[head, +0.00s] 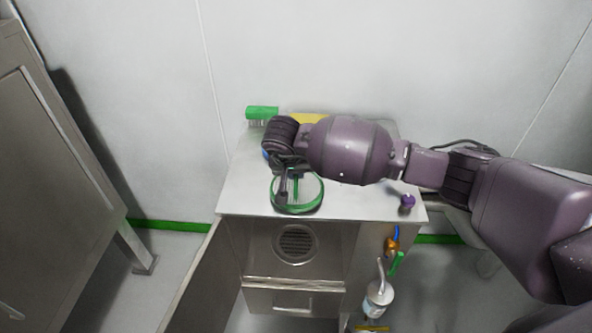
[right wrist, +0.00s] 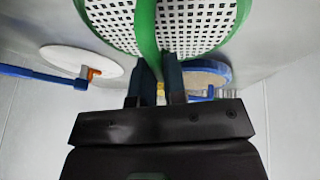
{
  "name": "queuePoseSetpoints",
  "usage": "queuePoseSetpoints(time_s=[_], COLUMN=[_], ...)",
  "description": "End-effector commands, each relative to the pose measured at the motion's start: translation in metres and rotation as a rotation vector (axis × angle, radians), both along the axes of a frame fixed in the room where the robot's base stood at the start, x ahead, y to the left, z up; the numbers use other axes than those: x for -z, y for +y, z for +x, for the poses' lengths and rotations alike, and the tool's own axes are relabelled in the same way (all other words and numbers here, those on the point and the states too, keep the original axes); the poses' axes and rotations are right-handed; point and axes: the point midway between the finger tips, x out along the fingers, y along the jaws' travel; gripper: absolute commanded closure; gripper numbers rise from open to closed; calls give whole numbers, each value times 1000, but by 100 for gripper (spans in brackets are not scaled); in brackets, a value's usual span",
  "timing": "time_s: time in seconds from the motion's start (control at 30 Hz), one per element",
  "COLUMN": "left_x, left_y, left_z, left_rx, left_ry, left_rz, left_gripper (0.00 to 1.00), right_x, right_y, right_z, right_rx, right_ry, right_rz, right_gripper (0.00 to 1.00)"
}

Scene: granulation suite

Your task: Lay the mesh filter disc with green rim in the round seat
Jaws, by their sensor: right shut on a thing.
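The mesh filter disc with green rim (head: 317,199) is over the front part of the steel cabinet top, below my right gripper (head: 291,172). In the right wrist view, the white perforated mesh (right wrist: 192,22) has a green bar across it. My right gripper's two dark fingers (right wrist: 160,82) are shut on that bar. A round recess with a slotted grille (head: 296,244) is in the cabinet front below the disc; I cannot tell whether it is the round seat. Whether the disc touches the top is unclear. My left gripper is not in view.
A green brush (head: 262,113) and a yellow thing (head: 308,119) lie at the back of the steel top (head: 355,205). A purple knob (head: 407,201) is at front right. A white bottle (head: 378,300) is lower right. A blue-rimmed tan disc (right wrist: 207,76) is behind the fingers.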

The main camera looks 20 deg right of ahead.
Motion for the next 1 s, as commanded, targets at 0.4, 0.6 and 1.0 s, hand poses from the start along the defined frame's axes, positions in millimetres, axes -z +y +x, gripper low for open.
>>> queuePoseSetpoints(time_s=[0.4, 0.6, 1.0], left_x=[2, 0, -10], left_y=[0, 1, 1], left_z=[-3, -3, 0], left_rx=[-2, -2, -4], left_ry=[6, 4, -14], left_rz=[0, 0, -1], left_gripper=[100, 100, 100], right_x=[2, -1, -60], right_y=[0, 0, 17], right_z=[0, 0, -17], right_rx=[0, 1, -2], right_ry=[0, -1, -7], right_rz=[-1, 1, 0], right_gripper=[62, 62, 62])
